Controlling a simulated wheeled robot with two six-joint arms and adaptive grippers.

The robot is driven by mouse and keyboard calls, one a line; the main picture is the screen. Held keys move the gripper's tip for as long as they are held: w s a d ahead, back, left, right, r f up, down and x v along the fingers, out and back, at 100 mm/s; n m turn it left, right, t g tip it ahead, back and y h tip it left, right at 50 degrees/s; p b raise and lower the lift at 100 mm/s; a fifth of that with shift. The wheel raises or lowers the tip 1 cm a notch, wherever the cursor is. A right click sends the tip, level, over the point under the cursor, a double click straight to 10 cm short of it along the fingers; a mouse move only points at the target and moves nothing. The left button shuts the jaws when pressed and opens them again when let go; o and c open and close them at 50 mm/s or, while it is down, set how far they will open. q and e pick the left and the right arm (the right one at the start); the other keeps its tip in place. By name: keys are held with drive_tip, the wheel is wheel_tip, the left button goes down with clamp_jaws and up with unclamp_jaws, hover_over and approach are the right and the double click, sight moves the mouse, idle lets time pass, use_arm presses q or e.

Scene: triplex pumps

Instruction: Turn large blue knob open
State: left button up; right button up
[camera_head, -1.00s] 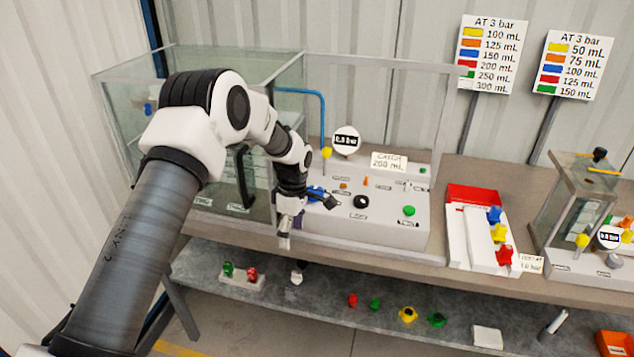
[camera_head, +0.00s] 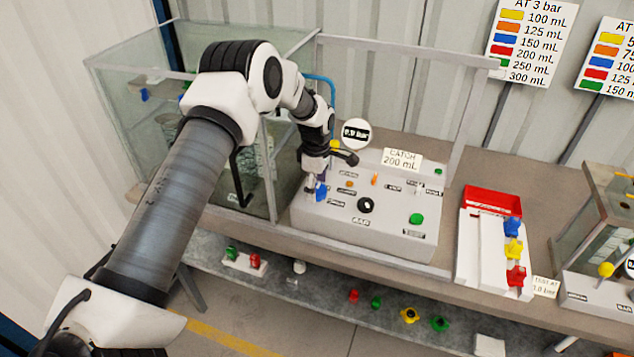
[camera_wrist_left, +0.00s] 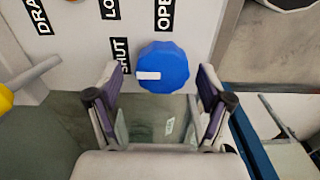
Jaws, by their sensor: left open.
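The large blue knob (camera_wrist_left: 170,62) sits on the light panel in the left wrist view, its white mark towards the SHUT label (camera_wrist_left: 120,57). The OPEN label (camera_wrist_left: 165,15) is above the knob in that view. My left gripper (camera_wrist_left: 158,75) is open, with one finger on each side of the knob's lower part; contact cannot be told. In the head view the blue knob (camera_head: 320,192) is partly hidden by my left gripper (camera_head: 327,172) at the panel's left end. My right gripper is not in view.
The panel box (camera_head: 385,232) also carries a black knob (camera_head: 366,205) and a green button (camera_head: 416,219). A glass tank (camera_head: 130,125) stands left of it. A white tray (camera_head: 478,270) with coloured knobs lies to the right. A yellow part (camera_wrist_left: 5,98) is at the wrist view's left edge.

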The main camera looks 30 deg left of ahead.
use_arm(q)
drive_tip(key=shift+w+f, duration=0.2)
drive_tip(key=shift+w, duration=0.05)
drive_tip(key=shift+s+r, duration=0.1)
drive_tip(key=shift+r, duration=0.05)
drive_tip(key=shift+s+r, duration=0.2)
drive_tip(key=shift+s, duration=0.1)
drive_tip(key=c, duration=0.4)
drive_tip(key=shift+s+r, duration=0.15)
drive_tip(key=c, duration=0.6)
drive_tip(key=shift+c, duration=0.8)
drive_tip(key=shift+f, duration=0.2)
